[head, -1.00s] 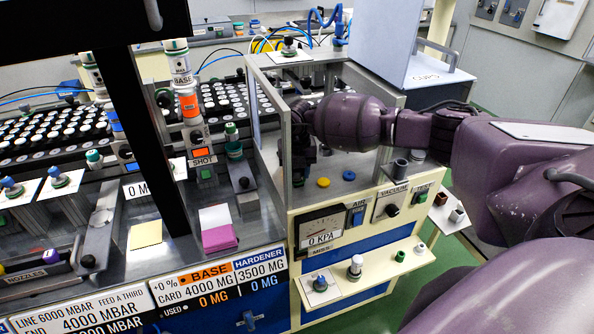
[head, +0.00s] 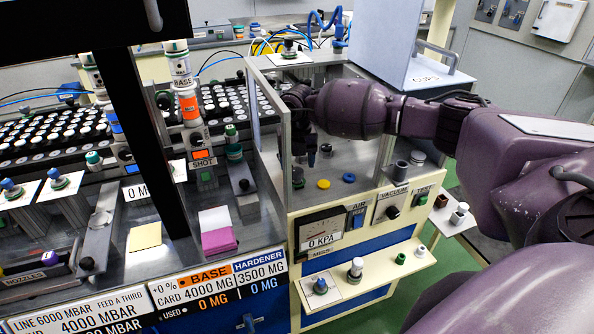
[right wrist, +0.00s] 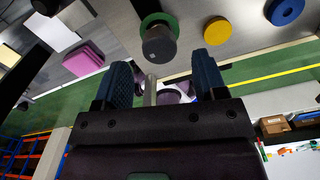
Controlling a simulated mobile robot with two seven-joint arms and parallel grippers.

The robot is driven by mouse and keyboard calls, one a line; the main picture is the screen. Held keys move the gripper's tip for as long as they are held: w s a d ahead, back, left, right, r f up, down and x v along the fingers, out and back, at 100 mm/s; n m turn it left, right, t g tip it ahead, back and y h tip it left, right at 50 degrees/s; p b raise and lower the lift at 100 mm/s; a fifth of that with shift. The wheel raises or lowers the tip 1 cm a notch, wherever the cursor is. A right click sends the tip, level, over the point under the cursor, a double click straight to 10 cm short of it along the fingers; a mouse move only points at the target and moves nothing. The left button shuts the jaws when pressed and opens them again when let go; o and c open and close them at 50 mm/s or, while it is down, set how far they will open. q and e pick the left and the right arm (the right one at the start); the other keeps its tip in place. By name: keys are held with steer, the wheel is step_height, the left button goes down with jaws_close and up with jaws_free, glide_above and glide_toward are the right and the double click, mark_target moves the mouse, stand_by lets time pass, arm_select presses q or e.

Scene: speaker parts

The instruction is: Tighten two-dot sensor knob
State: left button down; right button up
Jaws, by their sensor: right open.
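My right gripper (head: 312,156) is inside the clear-walled test box on the bench. In the right wrist view the gripper (right wrist: 163,78) is open, with two dark blue fingers apart and nothing between them. A dark grey round knob (right wrist: 159,45) on a green ring stands just beyond the fingertips, clear of both. In the head view this knob (head: 297,176) looks small and dark, below and left of the gripper. I cannot make out any dots on it. My left gripper does not show.
A yellow disc (head: 323,184) and a blue disc (head: 349,177) lie on the box floor beside the knob. Box walls and a front post (head: 284,150) stand close to the gripper. A gauge (head: 321,237) reading 0 KPA is on the front panel.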

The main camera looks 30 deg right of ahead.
mark_target(297, 171)
step_height(297, 171, up, 7)
steer(key=shift+b, duration=0.3)
steer(key=shift+f, duration=0.1)
stand_by(0.7)
